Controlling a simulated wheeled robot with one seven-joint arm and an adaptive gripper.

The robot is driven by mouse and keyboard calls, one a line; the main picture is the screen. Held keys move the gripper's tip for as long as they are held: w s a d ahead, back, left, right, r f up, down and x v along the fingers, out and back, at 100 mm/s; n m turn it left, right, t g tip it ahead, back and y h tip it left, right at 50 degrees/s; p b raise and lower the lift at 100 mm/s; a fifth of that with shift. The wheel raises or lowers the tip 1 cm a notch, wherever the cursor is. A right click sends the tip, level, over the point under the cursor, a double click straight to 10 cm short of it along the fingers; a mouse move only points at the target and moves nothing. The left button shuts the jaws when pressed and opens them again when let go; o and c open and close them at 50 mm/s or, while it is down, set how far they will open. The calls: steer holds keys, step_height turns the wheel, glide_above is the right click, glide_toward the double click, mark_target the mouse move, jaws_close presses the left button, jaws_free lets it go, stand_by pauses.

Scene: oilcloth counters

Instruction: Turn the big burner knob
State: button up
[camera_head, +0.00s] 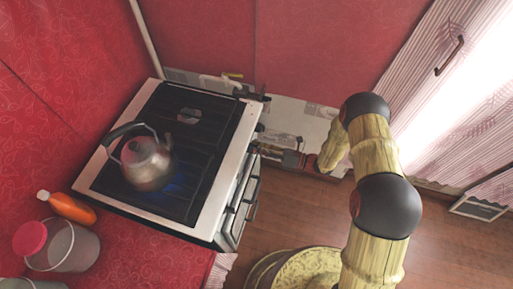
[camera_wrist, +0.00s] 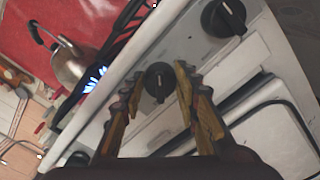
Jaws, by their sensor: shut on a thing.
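The stove (camera_head: 228,180) stands at the left of the head view, with its knobs along the front panel. In the wrist view a black burner knob (camera_wrist: 158,82) sits between the two fingertips of my gripper (camera_wrist: 158,74), which is shut on it. A second black knob (camera_wrist: 223,17), larger in the picture, stands apart at the upper right, and part of another dark knob (camera_wrist: 78,158) shows at the lower left. In the head view my gripper (camera_head: 264,149) reaches the stove front from the right; the held knob is too small to make out there.
A metal kettle (camera_head: 147,163) stands on the stove top with a blue flame by its base. A round stool (camera_head: 305,270) stands on the wooden floor near my arm.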

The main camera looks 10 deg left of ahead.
steer(key=o, duration=1.1)
steer(key=shift+o, duration=0.2)
steer(key=shift+n, duration=0.3)
